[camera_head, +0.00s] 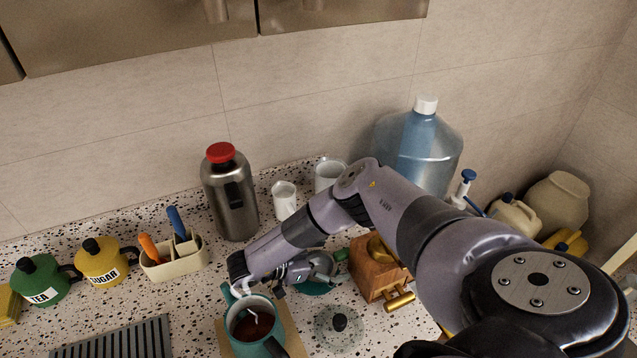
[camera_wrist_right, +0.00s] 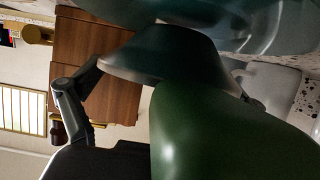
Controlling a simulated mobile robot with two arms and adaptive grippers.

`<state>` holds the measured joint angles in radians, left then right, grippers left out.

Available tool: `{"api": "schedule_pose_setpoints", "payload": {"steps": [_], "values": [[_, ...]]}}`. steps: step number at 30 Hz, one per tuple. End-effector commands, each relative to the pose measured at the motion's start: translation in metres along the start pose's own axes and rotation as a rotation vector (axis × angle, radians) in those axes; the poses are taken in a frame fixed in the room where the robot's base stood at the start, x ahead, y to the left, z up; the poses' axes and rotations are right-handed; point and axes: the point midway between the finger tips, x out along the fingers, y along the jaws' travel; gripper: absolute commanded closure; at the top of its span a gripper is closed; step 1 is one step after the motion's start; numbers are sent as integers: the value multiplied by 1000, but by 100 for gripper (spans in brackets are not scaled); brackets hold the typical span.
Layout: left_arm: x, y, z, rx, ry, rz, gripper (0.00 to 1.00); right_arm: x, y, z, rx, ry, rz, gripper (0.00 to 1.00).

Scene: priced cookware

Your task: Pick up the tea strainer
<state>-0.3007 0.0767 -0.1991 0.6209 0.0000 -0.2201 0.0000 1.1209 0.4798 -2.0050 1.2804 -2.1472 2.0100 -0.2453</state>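I cannot make out the tea strainer for certain. A small green piece (camera_head: 341,255), perhaps its handle, shows beside my right gripper (camera_head: 312,266) in the head view. The gripper is low over a teal saucer or cup (camera_head: 318,289), partly hidden by it. In the right wrist view a smooth green shape (camera_wrist_right: 215,135) fills the near foreground, with a dark teal flared shape (camera_wrist_right: 170,60) behind it. My left gripper is not in view.
A teal teapot (camera_head: 273,347) with brown liquid stands just left of the gripper, on a board. A glass lid (camera_head: 340,340) lies in front. A wooden grinder (camera_head: 372,278) stands close right. A steel flask (camera_head: 232,205) and white mugs (camera_head: 284,201) are behind.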

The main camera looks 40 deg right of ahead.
Motion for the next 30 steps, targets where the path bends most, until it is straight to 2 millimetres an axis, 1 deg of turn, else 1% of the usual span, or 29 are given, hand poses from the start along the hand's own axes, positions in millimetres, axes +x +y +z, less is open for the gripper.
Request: {"api": "schedule_pose_setpoints", "payload": {"steps": [1, 2, 30], "values": [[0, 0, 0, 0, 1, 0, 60, 0, 0, 0, 0, 0, 0, 15], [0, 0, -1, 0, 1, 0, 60, 0, 0, 0, 0, 0, 0, 17], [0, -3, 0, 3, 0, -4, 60, 0, 0, 1, -1, -1, 0, 80]]}}
